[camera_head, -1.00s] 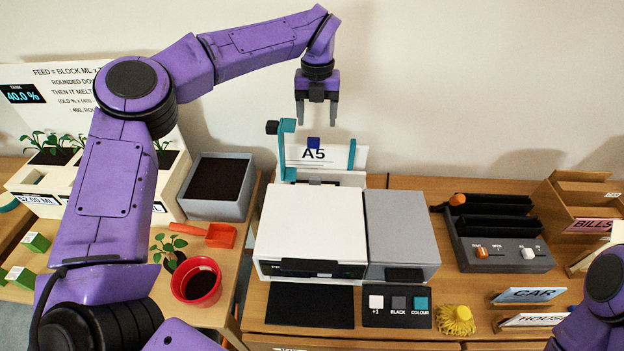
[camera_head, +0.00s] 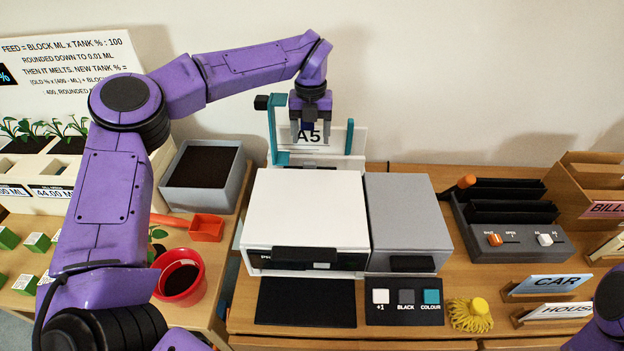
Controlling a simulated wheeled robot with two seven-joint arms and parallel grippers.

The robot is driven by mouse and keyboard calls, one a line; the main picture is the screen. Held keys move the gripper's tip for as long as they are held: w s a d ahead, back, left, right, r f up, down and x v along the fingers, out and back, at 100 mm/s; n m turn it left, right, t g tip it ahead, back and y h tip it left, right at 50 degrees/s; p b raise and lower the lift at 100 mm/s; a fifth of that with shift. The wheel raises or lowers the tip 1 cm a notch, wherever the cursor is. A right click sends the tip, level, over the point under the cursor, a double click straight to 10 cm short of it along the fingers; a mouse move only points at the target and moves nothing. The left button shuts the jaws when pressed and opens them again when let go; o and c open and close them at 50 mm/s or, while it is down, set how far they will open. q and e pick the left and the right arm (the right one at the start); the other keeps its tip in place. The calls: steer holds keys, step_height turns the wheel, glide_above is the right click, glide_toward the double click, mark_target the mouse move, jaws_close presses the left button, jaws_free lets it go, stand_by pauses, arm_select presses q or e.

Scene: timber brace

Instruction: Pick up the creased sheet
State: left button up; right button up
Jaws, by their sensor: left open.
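My left gripper (camera_head: 311,130) is open, pointing down in front of the upright white A5 panel (camera_head: 352,166) at the back of the white printer (camera_head: 306,208). Its fingers cover part of the A5 lettering, and I see nothing held between them. Whether they touch the panel I cannot tell. Teal guides (camera_head: 273,130) stand at both sides of the panel. I cannot make out a separate creased sheet; the area behind the fingers is partly hidden. My right gripper is out of view; only part of my right arm shows at the lower right edge.
A grey unit (camera_head: 408,215) adjoins the printer, with a dark mat (camera_head: 306,303) and a button panel (camera_head: 404,301) in front. A grey soil box (camera_head: 205,178) and red pot (camera_head: 181,276) stand left. A slotted device (camera_head: 515,245) and yellow brush (camera_head: 470,315) are right.

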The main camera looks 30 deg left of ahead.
mark_target(310, 157)
arm_select(q)
step_height(310, 157, down, 8)
steer(key=shift+w+a+r+p, duration=0.1)
steer(key=shift+a+p, duration=0.05)
steer(key=shift+p, duration=0.8)
steer(key=shift+f, duration=0.3)
jaws_close()
